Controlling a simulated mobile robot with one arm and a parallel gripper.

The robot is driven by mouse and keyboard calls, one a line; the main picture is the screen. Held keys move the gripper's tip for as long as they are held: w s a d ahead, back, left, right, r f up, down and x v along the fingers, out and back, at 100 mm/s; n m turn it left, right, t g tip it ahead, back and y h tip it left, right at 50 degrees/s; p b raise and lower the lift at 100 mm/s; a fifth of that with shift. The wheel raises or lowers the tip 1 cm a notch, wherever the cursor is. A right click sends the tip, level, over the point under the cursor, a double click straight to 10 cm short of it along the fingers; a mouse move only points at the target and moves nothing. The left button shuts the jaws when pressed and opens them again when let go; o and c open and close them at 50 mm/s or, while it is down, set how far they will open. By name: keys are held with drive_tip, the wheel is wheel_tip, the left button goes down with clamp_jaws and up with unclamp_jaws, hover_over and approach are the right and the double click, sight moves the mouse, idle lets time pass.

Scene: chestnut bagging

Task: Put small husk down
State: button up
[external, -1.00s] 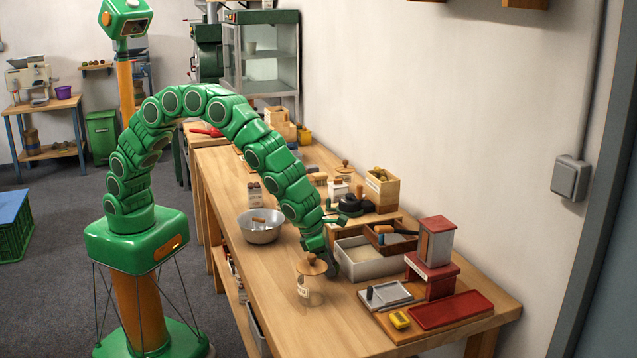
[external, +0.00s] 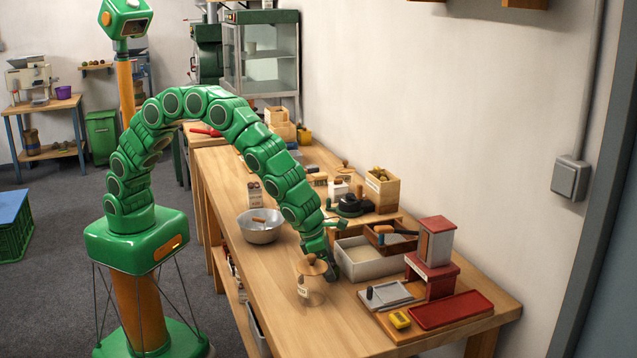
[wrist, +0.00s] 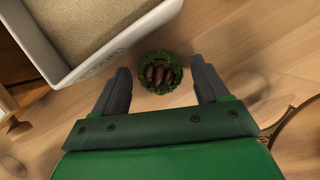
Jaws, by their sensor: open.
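The small husk (wrist: 160,73) is a green, spiky, open burr with several brown chestnuts inside. In the wrist view it sits on the wooden table, just ahead of my gripper and between the lines of its two dark fingers. My gripper (wrist: 161,88) is open, with a gap on both sides of the husk. In the external view my gripper (external: 331,275) is low over the table, between the white box and the jar; the husk cannot be made out there.
A white box of sandy material (wrist: 66,62) stands close at left in the wrist view. A jar with a wooden lid (external: 303,288) is near my gripper. A metal bowl (external: 260,236) stands further back.

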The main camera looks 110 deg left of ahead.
drive_tip(key=v, duration=1.2)
